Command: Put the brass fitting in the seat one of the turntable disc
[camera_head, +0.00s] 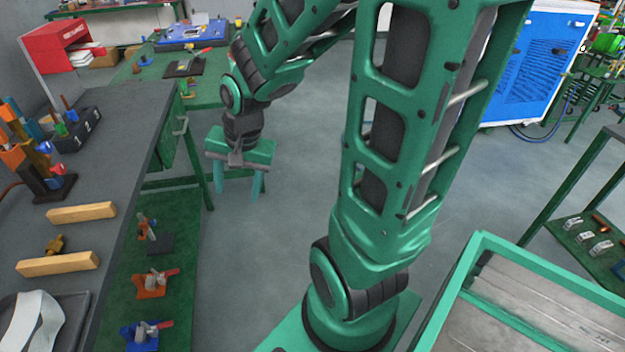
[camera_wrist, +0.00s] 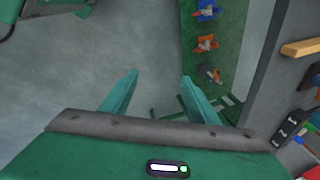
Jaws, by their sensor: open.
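A small brass fitting (camera_head: 55,245) sits on the grey workbench at the left of the head view, between two wooden bars. My gripper (camera_head: 238,190) hangs over the floor just right of the workbench, well apart from the fitting. Its two teal fingers (camera_wrist: 160,77) are spread apart with nothing between them. I cannot pick out the fitting in the wrist view. I cannot make out the turntable disc or its seat one in either view.
The wooden bars (camera_head: 82,212) lie on the workbench (camera_head: 120,160), near a dark numbered holder (camera_head: 80,132) and orange tools. A green lower shelf (camera_head: 185,260) holds several clamps. A green table (camera_head: 130,75) stands behind. Open floor (camera_head: 285,200) lies around my gripper.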

